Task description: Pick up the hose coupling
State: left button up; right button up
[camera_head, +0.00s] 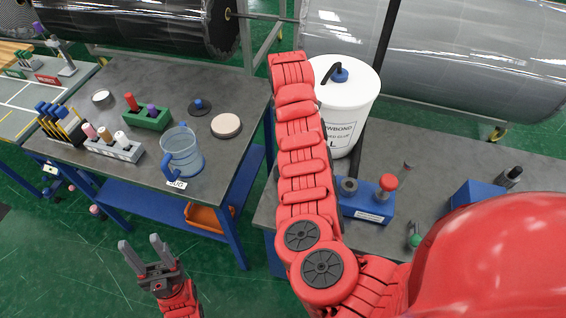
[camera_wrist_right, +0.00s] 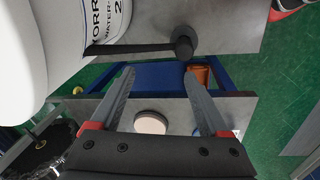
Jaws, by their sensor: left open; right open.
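I cannot tell for certain which piece is the hose coupling. A short dark cylinder (camera_head: 510,177) stands by a blue block on the right bench, and a dark knobbed piece (camera_wrist_right: 183,46) shows at the bench edge in the right wrist view. My left gripper (camera_head: 141,243) is open and empty over the green floor, in front of the left bench. My right gripper (camera_wrist_right: 159,74) is open with nothing between its fingers. The dark knobbed piece appears beyond its fingertips. In the head view my right arm hides this gripper and part of the right bench.
A white bucket (camera_head: 345,100) stands on the right bench beside my right arm. A blue box with a red knob (camera_head: 387,182) and a green-topped piece (camera_head: 414,240) are near. The left bench (camera_head: 130,75) holds a clear jug (camera_head: 182,152), a beige disc (camera_head: 226,125) and racks.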

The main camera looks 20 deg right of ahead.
jog(key=shift+g+y, duration=0.4)
jog(key=shift+g, duration=0.3)
jog(key=s+f+b, duration=0.1)
jog(key=f, duration=0.2)
jog(key=s+a+f+b, duration=0.1)
jog(key=f, duration=0.3)
jog(key=s+f+b, duration=0.1)
jog(key=f, duration=0.3)
jog(key=shift+a, duration=0.25)
jog(key=shift+w+f+p, duration=0.1)
jog(key=shift+p, duration=0.25)
jog(key=shift+a+f+p, duration=0.15)
jog(key=shift+f+p, duration=0.25)
jog(key=shift+p, duration=0.05)
jog(key=shift+w+f+p, duration=0.3)
jog(key=shift+f+p, duration=0.2)
jog(key=shift+f, duration=0.15)
jog(key=shift+f+p, duration=0.3)
jog(key=shift+f, duration=1.05)
